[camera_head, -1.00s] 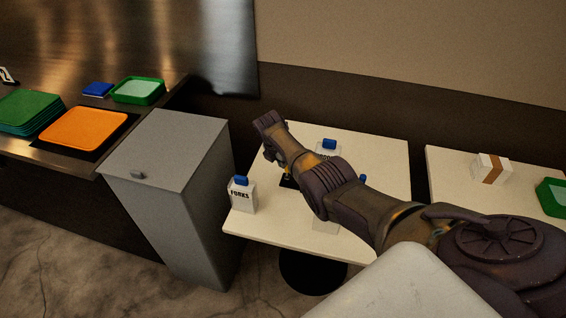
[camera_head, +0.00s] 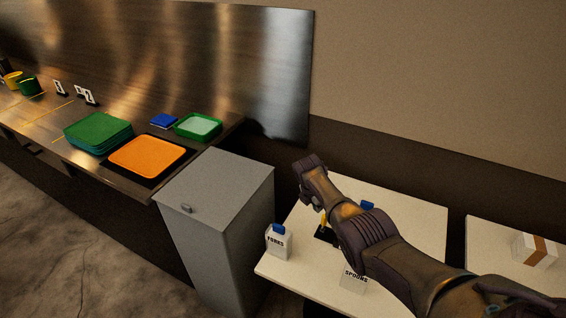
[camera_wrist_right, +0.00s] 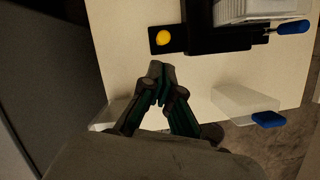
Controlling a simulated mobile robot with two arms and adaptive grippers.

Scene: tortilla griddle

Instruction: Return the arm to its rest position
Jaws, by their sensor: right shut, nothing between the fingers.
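My right arm reaches in from the lower right of the head view, over a white table (camera_head: 415,222). My right gripper (camera_wrist_right: 160,72) is shut and empty in the wrist view, with its fingertips together above the table top. In the head view it is small and dark at the end of the arm, largely hidden by my wrist. A black holder (camera_wrist_right: 205,40) with a yellow round part lies just beyond the fingertips in the wrist view, apart from them. My left gripper is out of view.
A forks box (camera_head: 279,243) and a spoons box (camera_head: 353,278) stand on the table near my arm. A grey bin (camera_head: 232,205) stands left of it. The counter beyond holds an orange tray (camera_head: 147,155) and green trays (camera_head: 98,131). A second table (camera_head: 490,238) is at right.

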